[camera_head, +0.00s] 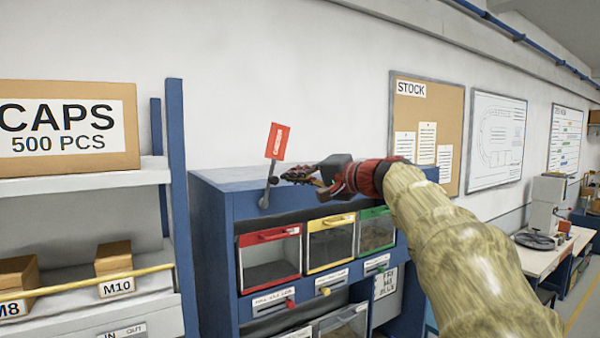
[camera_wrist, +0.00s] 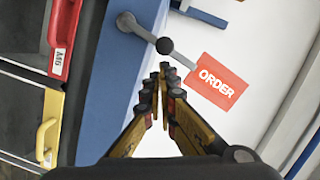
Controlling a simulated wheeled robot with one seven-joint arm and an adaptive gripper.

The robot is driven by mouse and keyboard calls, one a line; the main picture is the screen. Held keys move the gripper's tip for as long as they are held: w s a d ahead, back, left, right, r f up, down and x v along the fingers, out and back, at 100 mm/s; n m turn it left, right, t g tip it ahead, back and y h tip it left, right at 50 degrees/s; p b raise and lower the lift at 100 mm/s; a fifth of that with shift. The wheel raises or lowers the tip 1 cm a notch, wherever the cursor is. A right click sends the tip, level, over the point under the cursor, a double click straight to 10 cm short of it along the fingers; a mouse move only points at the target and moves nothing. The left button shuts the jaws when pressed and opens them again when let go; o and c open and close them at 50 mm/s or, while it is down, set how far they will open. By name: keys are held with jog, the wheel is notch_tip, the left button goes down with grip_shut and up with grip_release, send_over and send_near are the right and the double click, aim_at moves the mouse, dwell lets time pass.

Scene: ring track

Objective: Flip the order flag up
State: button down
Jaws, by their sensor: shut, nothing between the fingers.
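The red order flag (camera_head: 277,141) is at the left front of the blue cabinet (camera_head: 215,225). Its plate stands above the cabinet top on a grey lever, which leans a little to the right from its lower pivot. In the wrist view the flag (camera_wrist: 217,80) reads ORDER, and a dark round knob (camera_wrist: 165,45) sits along the lever. My gripper (camera_head: 288,175) is shut and empty, just right of the lever in the head view. In the wrist view its fingertips (camera_wrist: 162,72) are close to the knob and lever; I cannot tell whether they touch.
Red, yellow and green framed bins (camera_head: 270,235) fill the cabinet front below my gripper. A shelf with a CAPS box (camera_head: 68,125) and a blue post (camera_head: 180,200) stands at the left. A STOCK board (camera_head: 428,110) hangs on the wall behind.

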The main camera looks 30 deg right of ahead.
jog(key=a+n+b, duration=0.1)
jog(key=a+r+n+b, duration=0.1)
jog(key=b, duration=0.1)
jog(key=shift+s+a+r+n+g+h, duration=0.1)
jog(key=shift+a+r+n+g+h, duration=0.1)
jog(key=shift+r+n+g+h, duration=0.15)
dwell(0.5)
